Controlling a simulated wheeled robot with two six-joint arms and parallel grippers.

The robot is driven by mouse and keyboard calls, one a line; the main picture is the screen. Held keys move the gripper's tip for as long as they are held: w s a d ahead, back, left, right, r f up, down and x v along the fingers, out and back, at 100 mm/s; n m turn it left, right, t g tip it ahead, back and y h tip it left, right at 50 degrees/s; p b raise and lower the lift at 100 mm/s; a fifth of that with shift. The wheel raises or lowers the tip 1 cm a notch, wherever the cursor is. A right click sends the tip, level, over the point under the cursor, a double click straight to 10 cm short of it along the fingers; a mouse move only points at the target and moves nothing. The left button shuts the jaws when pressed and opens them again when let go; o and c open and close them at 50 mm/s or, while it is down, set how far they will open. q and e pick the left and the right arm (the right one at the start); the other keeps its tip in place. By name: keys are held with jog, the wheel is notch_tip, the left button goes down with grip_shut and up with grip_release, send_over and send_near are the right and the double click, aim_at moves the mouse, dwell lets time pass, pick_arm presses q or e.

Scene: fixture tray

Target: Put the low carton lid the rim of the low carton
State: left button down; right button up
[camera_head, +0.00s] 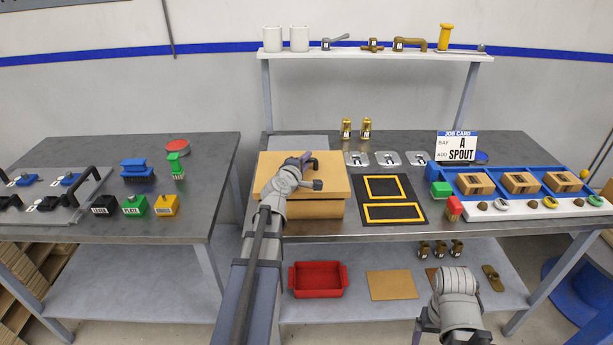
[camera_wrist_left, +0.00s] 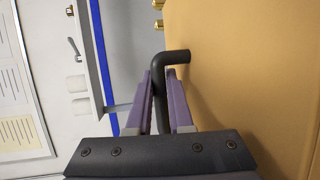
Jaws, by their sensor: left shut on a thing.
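The low carton lid (camera_head: 335,185) is a wide tan panel with a black bar handle (camera_head: 313,163). It lies level over the low carton (camera_head: 315,211), which shows only as a narrow tan front wall below it. Whether the lid rests on the rim or hangs just above it, I cannot tell. My left gripper (camera_head: 307,170) is over the lid, shut on its handle. In the left wrist view, the purple fingers (camera_wrist_left: 162,80) close around the black handle (camera_wrist_left: 175,56), beside the tan lid face (camera_wrist_left: 245,80). The carton's rim is hidden under the lid.
A black mat with yellow frames (camera_head: 390,188) lies just right of the carton. Behind it are several metal plates (camera_head: 388,158) and two brass parts (camera_head: 356,128). A blue tray with boxes (camera_head: 460,172) fills the right side. A red bin (camera_head: 318,278) is on the lower shelf.

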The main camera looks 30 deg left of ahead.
pick_arm(q)
jog(key=shift+f+b, duration=1.8)
jog(key=shift+f, duration=0.1)
jog(key=shift+f, duration=0.15)
jog(key=c, duration=0.8)
grip_release()
jog(key=shift+r, duration=0.2)
